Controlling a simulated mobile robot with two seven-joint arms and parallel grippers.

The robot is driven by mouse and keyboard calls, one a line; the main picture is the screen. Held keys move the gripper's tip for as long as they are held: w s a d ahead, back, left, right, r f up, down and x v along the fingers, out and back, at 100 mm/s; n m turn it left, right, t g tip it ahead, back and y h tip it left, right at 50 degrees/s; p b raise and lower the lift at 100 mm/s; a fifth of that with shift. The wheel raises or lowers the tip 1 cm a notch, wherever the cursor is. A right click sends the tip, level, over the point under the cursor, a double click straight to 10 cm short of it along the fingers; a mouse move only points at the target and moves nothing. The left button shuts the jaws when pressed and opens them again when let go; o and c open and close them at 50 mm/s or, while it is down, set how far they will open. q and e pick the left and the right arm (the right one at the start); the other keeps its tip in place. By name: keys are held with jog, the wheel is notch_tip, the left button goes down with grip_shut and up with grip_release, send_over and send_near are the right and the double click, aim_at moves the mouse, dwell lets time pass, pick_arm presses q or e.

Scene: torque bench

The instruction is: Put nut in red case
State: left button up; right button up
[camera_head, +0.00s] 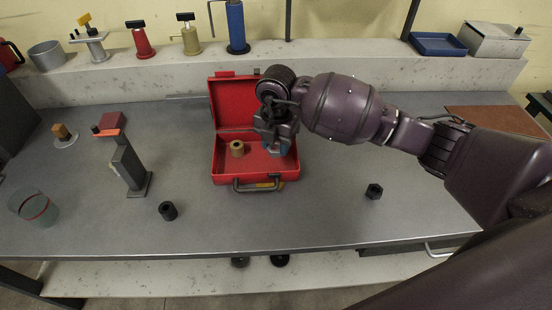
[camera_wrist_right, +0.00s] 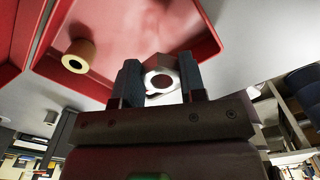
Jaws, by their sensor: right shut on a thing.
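The red case (camera_head: 226,175) stands open on the bench, its lid raised at the back and its handle at the front. My right gripper (camera_head: 277,147) is over the right part of the case. In the right wrist view, the gripper (camera_wrist_right: 161,82) is shut on a silver nut (camera_wrist_right: 149,66) with a round hole, held between the fingers. The gripper largely hides this nut in the head view. A brass-coloured cylindrical piece (camera_head: 237,148) is inside the case at the left; it also shows in the wrist view (camera_wrist_right: 78,56). My left gripper is not in view.
A dark hex nut (camera_head: 374,191) lies right of the case and a black cylindrical piece (camera_head: 168,210) lies to its left. Tools line the back ledge. The bench in front is clear.

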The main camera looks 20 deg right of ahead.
aim_at(277, 166)
notch_tip(277, 166, down, 6)
jog(key=shift+r+b, duration=0.1)
jog(key=shift+b, duration=0.35)
jog(key=o, duration=0.9)
jog(key=shift+o, duration=0.2)
